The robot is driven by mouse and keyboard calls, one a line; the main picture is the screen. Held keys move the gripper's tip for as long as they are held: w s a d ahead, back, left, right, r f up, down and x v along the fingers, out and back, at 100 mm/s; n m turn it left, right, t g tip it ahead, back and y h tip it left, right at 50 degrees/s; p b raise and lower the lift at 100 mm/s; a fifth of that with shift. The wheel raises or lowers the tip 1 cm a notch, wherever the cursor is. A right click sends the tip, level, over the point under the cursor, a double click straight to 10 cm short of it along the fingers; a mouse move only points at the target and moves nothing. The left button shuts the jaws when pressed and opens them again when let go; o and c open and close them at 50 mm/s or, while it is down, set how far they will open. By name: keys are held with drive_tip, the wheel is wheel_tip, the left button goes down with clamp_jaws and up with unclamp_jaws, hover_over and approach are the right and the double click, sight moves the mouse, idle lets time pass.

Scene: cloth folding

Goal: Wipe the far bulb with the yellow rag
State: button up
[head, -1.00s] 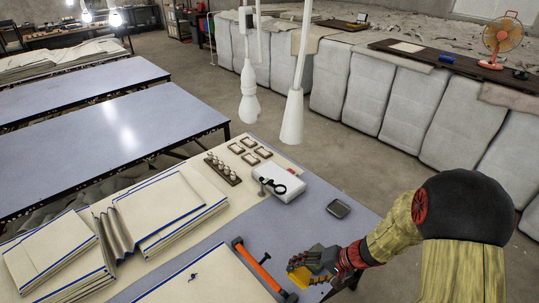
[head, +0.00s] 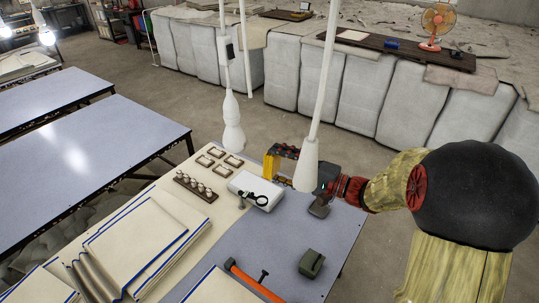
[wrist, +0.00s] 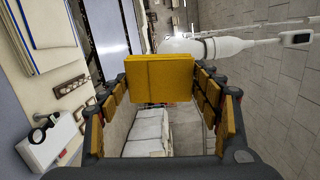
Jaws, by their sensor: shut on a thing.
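The far bulb (head: 233,130) is a white lamp hanging on a rod with a small box on it. It also shows in the wrist view (wrist: 200,48), lying sideways just beyond the rag. A second, nearer white lamp (head: 307,165) hangs to its right and overlaps part of my gripper in the head view. My gripper (head: 275,158) is shut on the yellow rag (wrist: 160,78), a folded block between its fingertips. In the head view the rag (head: 269,167) appears between the two lamps, right of and below the far bulb. A gap shows between rag and far bulb there.
The table below holds folded cream cloths (head: 140,245) with blue edges, a rack of small knobs (head: 196,187), a white box (head: 256,190) with a black ring, an orange-handled tool (head: 255,282) and a dark object (head: 312,263). Wrapped pale blocks (head: 360,95) line the back.

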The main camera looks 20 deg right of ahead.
sight(243, 140)
drive_tip(key=shift+w+r, duration=0.25)
drive_tip(key=shift+r, duration=0.1)
drive_tip(key=p+x, duration=0.1)
drive_tip(key=x, duration=0.4)
drive_tip(key=shift+w+a, duration=0.15)
drive_tip(key=shift+a, duration=0.1)
drive_tip(key=shift+b+x, duration=0.4)
drive_tip(key=shift+x, duration=0.6)
idle(0.6)
drive_tip(key=shift+d+r+p, duration=0.1)
drive_tip(key=shift+r+p, duration=0.2)
drive_tip(key=shift+r, duration=1.65)
drive_tip(key=shift+b, duration=0.3)
drive_tip(key=shift+f+b, duration=0.1)
drive_tip(key=shift+b, duration=0.25)
